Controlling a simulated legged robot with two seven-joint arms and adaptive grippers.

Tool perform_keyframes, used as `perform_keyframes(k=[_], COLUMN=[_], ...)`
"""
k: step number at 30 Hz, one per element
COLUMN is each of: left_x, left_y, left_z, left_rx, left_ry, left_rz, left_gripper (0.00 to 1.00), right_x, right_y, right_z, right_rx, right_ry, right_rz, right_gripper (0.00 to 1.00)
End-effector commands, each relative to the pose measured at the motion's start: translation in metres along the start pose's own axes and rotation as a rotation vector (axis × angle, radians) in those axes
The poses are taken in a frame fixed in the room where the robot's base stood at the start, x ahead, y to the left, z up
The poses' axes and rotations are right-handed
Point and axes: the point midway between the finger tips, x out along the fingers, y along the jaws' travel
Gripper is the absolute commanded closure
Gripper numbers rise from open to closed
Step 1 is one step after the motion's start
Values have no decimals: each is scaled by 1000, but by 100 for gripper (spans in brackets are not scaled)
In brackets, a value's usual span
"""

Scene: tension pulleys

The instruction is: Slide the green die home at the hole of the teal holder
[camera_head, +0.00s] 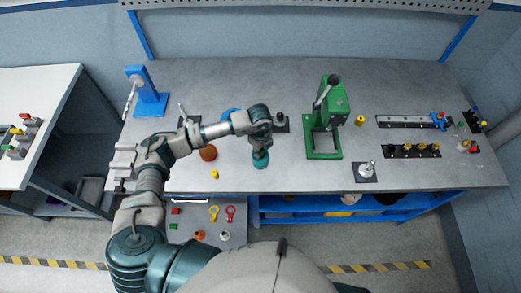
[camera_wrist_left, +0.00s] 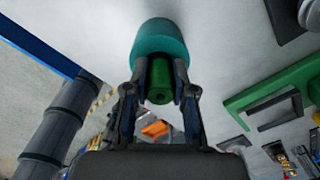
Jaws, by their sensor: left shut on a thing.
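The teal holder (camera_head: 261,159) shows in the head view directly below my left gripper (camera_head: 261,146), close to the bench's front edge. In the left wrist view the teal holder (camera_wrist_left: 160,40) is a round body just beyond my fingertips. My left gripper (camera_wrist_left: 159,88) is shut on the green die (camera_wrist_left: 160,86), a short cylinder with a small hole in its near end. The die lines up with the holder and appears to meet it. How deep it sits in the hole is hidden. My right gripper is not in view.
A green press (camera_head: 325,125) stands to the right of the holder. An orange-brown ball (camera_head: 208,153) and a small yellow piece (camera_head: 214,174) lie to the left. A dark plate with a metal part (camera_head: 367,171) is farther right. Bare bench lies between holder and press.

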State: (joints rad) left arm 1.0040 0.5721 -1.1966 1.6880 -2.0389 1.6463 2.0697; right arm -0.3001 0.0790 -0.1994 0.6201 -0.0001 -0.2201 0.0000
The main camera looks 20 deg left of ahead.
Motion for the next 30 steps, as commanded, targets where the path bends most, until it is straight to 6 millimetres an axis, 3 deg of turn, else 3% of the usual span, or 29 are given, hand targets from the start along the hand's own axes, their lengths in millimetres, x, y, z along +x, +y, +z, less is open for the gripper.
perform_keyframes(k=[5, 30], left_x=[6, 0], left_y=[0, 0], left_z=[0, 1], left_rx=[0, 0], left_ry=[0, -2], left_rz=[0, 4], left_gripper=[100, 100], right_x=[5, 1], right_y=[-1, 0], right_z=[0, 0], right_rx=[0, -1], right_ry=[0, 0], right_rz=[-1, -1], right_gripper=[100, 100])
